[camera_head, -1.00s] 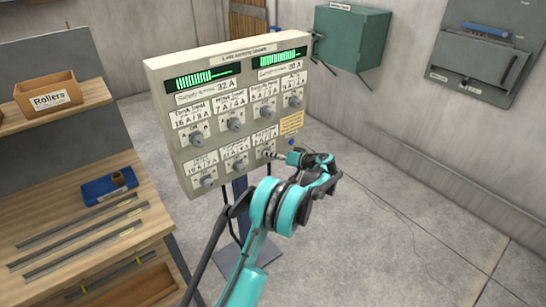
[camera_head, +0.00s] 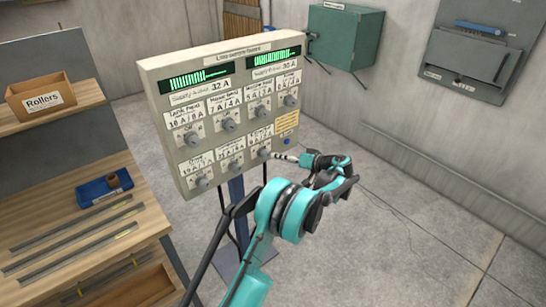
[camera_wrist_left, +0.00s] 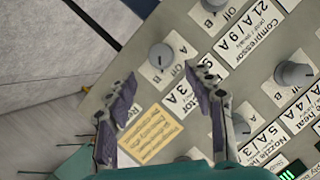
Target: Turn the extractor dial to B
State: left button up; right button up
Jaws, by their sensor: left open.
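The control panel (camera_head: 215,190) stands upright with two rows of grey dials. The bottom-right dial (camera_head: 264,154) is in front of my left gripper (camera_head: 279,156), whose fingertips are just right of it. In the left wrist view the same dial (camera_wrist_left: 160,55) sits beyond and between the two spread fingers of the left gripper (camera_wrist_left: 160,76), with no visible contact. Its label (camera_wrist_left: 185,95) is partly hidden by a finger; "ctor" and "3A" can be read. "A" and "Off" marks show beside the dial; its pointer direction cannot be told. My right gripper is not in view.
Another dial (camera_wrist_left: 294,74) is close by. A workbench (camera_head: 150,215) with a Rollers box (camera_head: 40,100) stands left. The floor right of the panel is clear.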

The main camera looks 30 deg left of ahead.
pick_arm(q)
jog(key=shift+v, duration=2.1)
jog(key=s+d+r+m+t+h, duration=0.1)
jog(key=s+d+r+m+h, duration=0.2)
jog(key=s, duration=0.6)
jog(key=s+d+r+m+t+h, duration=0.15)
jog(key=s+r+h, duration=0.25)
jog(key=s, duration=0.4)
jog(key=s+d+f+m+h, duration=0.1)
jog(key=s+d+h, duration=0.1)
jog(key=s, duration=0.4)
jog(key=s+d+f+m+t+h, duration=0.1)
jog(key=s+d+f+h, duration=0.1)
jog(key=s+d, duration=0.3)
jog(key=s+d+f+m+t+h, duration=0.1)
jog(key=s+d+f+m+h, duration=0.1)
jog(key=s, duration=0.7)
jog(key=shift+d+h, duration=0.5)
jog(key=shift+d, duration=0.6)
